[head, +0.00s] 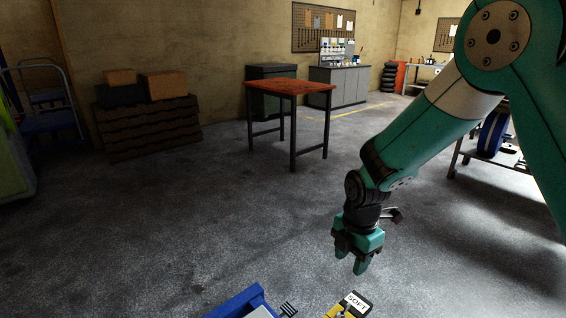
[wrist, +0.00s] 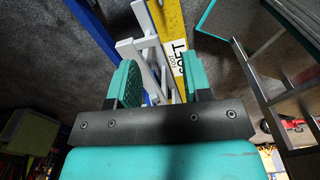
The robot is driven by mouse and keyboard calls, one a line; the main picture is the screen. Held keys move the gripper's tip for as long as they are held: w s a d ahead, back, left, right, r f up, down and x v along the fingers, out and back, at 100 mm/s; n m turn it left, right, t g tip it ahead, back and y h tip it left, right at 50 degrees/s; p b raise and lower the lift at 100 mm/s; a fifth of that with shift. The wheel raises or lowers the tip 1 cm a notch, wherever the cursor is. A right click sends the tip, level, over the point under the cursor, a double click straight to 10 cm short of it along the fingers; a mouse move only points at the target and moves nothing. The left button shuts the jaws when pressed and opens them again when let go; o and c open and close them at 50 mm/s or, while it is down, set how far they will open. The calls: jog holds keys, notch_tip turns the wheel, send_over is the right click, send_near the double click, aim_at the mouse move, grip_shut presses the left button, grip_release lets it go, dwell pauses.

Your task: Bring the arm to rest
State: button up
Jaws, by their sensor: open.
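My gripper (head: 350,257) hangs from my teal arm with its fingers pointing down, above the grey floor. In the wrist view its two teal fingers (wrist: 160,82) stand apart, with no object clearly gripped between them. Beyond the fingertips are a yellow bar (wrist: 172,28) with a white lettered label and some pale grey bars (wrist: 134,48). In the head view a yellow part (head: 334,311) with a "SOFT" label and a blue part (head: 238,303) show at the bottom edge, below my gripper. Most of both is cut off.
A red-topped table (head: 290,86) stands mid-room, clear of my arm. Wooden pallets (head: 150,130) with boxes lie at left near a blue trolley (head: 47,120). Grey cabinets (head: 340,88) line the back. A low metal rack (head: 490,160) is at right, partly behind my arm. The middle floor is open.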

jog(key=s+a+r+m+y+p, duration=0.15)
jog(key=s+r+m, duration=0.25)
jog(key=r, duration=0.4)
jog(key=s+a+r+m+y+p, duration=0.1)
jog(key=s+r+m+p, duration=0.3)
jog(key=r, duration=0.5)
jog(key=s+r+m+p, duration=0.1)
jog(key=s+r+m, duration=0.3)
jog(key=s, duration=0.3)
jog(key=s+a+r+m+y+p, duration=0.1)
jog(key=s+r+m+p, duration=0.1)
jog(key=s+r+m, duration=0.2)
jog(key=s+r, duration=0.2)
jog(key=s, duration=0.2)
jog(key=shift+s+r+m, duration=0.3)
jog(key=shift+r+m, duration=0.05)
jog(key=shift+m, duration=0.05)
